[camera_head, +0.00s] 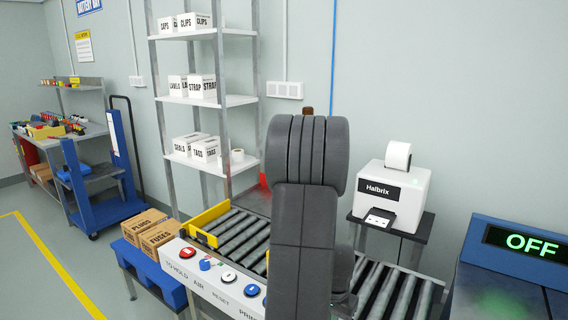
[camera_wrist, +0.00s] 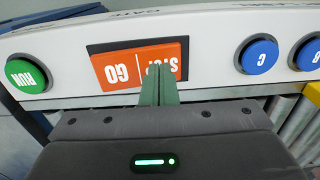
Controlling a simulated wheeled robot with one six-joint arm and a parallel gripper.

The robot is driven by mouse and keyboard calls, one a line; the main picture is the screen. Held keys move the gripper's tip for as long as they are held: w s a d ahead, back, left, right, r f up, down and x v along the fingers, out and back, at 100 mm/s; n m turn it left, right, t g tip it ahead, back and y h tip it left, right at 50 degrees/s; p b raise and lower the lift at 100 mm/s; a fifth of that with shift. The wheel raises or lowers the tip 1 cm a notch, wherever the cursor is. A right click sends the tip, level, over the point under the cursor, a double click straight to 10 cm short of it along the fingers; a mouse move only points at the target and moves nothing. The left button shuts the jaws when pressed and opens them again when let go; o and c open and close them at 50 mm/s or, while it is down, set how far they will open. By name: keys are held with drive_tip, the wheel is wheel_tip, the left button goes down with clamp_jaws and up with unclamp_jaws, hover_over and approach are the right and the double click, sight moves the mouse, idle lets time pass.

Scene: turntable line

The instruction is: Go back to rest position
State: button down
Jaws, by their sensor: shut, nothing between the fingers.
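My gripper (camera_wrist: 160,70) shows in the wrist view as two green fingers pressed together, with nothing between them. The fingertips overlap the orange STOP/GO rocker switch (camera_wrist: 115,68) on a white panel; whether they touch it I cannot tell. A green RUN button (camera_wrist: 27,75) lies to the left of the switch, and a blue button marked C (camera_wrist: 258,55) to the right. The lettering appears upside down. In the head view my dark grey arm fills the middle and hides the gripper and the switch.
The white button panel (camera_head: 177,252) runs along a roller conveyor (camera_head: 240,236). A label printer (camera_head: 398,189) stands behind on the right, beside a blue box reading OFF (camera_head: 520,243). Shelves (camera_head: 213,100) with cartons stand behind. Brown boxes (camera_head: 158,235) sit front left. Floor at far left is clear.

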wheel_tip(320, 180, up, 7)
drive_tip(key=p, duration=0.5)
idle(1.2)
drive_tip(key=shift+s, duration=0.1)
